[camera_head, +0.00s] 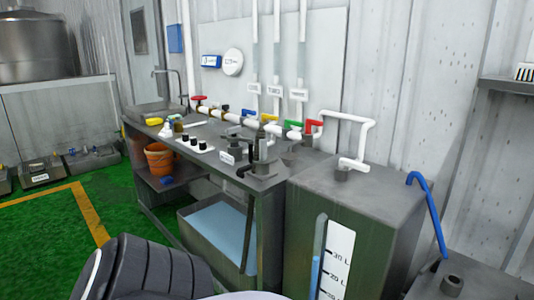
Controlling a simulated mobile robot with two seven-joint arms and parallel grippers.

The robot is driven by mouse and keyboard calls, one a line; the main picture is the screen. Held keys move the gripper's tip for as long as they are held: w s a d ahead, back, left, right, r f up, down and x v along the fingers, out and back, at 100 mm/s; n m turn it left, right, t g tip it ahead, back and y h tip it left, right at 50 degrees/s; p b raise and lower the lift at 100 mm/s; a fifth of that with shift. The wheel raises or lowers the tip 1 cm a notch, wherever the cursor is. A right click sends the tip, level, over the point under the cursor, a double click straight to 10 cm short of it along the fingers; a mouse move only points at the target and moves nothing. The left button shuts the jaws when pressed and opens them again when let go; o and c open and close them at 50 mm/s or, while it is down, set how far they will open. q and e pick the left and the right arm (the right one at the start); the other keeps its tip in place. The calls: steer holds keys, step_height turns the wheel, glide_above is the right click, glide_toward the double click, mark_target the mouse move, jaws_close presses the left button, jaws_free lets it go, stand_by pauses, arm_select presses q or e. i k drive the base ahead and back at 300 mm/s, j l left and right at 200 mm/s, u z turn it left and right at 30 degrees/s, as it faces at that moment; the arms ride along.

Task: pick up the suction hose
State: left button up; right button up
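A blue hose (429,203) with a hooked upper end leans at the right, beside the tall grey tank (388,205). It looks like the suction hose, though no label shows. Its hook is near the tank's upper right edge, and its lower end is near a low grey surface at the bottom right; I cannot tell whether either touches. A dark, ribbed rounded part, which looks like mine, fills the bottom left. Neither gripper is in view, and nothing is seen holding the hose.
A grey workbench (213,152) with small bottles and coloured valves runs along the wall. An orange bucket (159,158) sits under it, near a water-filled basin (195,232). A white pipe (345,115) bends down onto the tank. Green floor at the left is open.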

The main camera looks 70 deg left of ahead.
mark_target(265, 160)
steer(key=j+z, duration=0.1)
steer(key=j, duration=0.7)
steer(key=k+j+z, duration=0.15)
steer(key=j, duration=1.15)
steer(key=k+j, duration=0.15)
steer(key=j, duration=0.9)
